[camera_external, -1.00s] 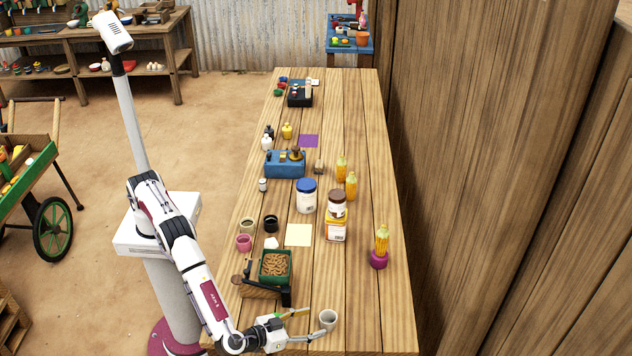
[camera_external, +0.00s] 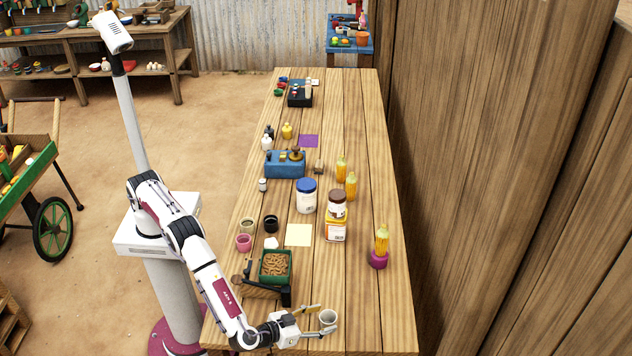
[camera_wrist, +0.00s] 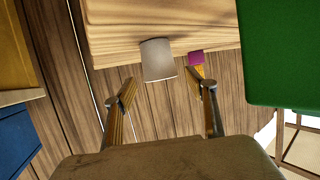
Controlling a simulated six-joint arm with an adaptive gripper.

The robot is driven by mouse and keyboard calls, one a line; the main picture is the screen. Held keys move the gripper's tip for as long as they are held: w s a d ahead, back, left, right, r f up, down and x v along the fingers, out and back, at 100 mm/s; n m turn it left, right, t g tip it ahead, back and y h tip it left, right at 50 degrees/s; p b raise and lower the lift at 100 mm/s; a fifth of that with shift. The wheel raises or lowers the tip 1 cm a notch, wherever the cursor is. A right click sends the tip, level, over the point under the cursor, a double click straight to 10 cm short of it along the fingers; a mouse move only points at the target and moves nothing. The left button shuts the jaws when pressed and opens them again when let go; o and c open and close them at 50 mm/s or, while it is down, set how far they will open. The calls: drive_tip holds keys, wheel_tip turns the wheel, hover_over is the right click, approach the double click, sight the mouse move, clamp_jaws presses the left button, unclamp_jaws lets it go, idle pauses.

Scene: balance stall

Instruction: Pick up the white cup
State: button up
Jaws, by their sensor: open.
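The white cup (camera_external: 328,317) stands upright at the near end of the wooden table. In the wrist view the cup (camera_wrist: 158,62) is a pale, tapered shape just ahead of my fingertips and in line with the gap between them. My gripper (camera_external: 322,319) is open and empty, low at the table's near end. Its two fingers reach toward the cup from the left, one on the far side and one on the near side. I cannot tell whether either finger touches the cup. The fingers also show apart in the wrist view (camera_wrist: 162,82).
A green tray (camera_external: 262,268) of brown pieces on a balance stands just beyond my gripper. The table right of the cup is clear.

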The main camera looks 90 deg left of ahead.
sight(334, 315)
drive_tip(key=shift+x, duration=1.55)
drive_tip(key=c, duration=1.2)
